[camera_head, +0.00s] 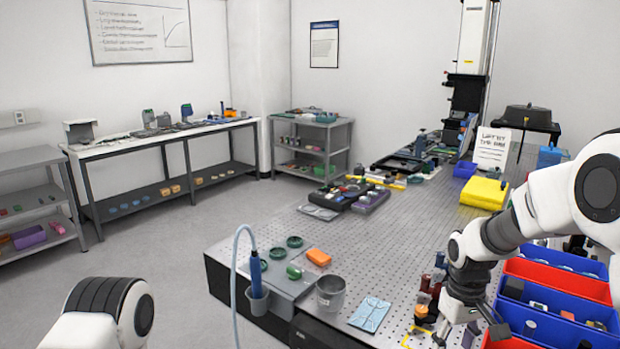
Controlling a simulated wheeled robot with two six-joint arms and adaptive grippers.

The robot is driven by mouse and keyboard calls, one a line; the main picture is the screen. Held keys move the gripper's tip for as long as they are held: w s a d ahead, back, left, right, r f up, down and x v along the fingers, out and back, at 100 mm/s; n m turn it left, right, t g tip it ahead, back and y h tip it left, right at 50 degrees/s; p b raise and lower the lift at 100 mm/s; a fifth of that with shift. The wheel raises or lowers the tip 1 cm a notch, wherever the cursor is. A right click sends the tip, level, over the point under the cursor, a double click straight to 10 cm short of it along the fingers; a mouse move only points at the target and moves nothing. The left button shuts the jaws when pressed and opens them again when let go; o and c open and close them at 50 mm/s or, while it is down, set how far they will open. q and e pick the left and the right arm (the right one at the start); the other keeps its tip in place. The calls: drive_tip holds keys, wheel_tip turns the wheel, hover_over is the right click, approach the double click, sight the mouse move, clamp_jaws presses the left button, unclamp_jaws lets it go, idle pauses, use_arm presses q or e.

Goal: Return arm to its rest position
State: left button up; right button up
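My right arm (540,208) comes in from the right edge and bends down over the front right of the perforated optical table (400,245). My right gripper (456,333) points down at the bottom of the view, beside several small dark red and black bottles (432,285) and just left of the red and blue bins. Its fingertips are small and partly cut off, so I cannot tell whether they are open or hold anything. Part of my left arm (105,312) shows at the bottom left, over the floor. My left gripper is out of view.
Red bins (558,281) and blue bins (550,325) stand close to the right gripper. A metal cup (331,293), an orange block (318,257) and a blue tool in a holder (257,285) stand at the table's left. A yellow case (484,193) lies farther back. The table's middle is clear.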

drive_tip(key=s+a+f+g+b, duration=0.1)
drive_tip(key=s+f+g, duration=0.2)
drive_tip(key=s+f, duration=0.7)
drive_tip(key=s+f+g+b, duration=0.1)
drive_tip(key=s+f+g, duration=0.1)
drive_tip(key=s+f, duration=0.85)
drive_tip(key=s+a+f+m+t, duration=0.1)
drive_tip(key=s+f+m, duration=0.1)
drive_tip(key=s+f, duration=0.95)
use_arm(q)
drive_tip(key=f, duration=0.2)
drive_tip(key=shift+w+d+f, duration=0.2)
drive_tip(key=shift+w+f, duration=0.1)
drive_tip(key=shift+w, duration=0.1)
use_arm(e)
drive_tip(key=w+t, duration=0.1)
drive_tip(key=w+r+t, duration=0.1)
drive_tip(key=t, duration=0.1)
drive_tip(key=w+m+t, duration=0.1)
drive_tip(key=shift+r+t, duration=0.35)
drive_tip(key=shift+t, duration=0.05)
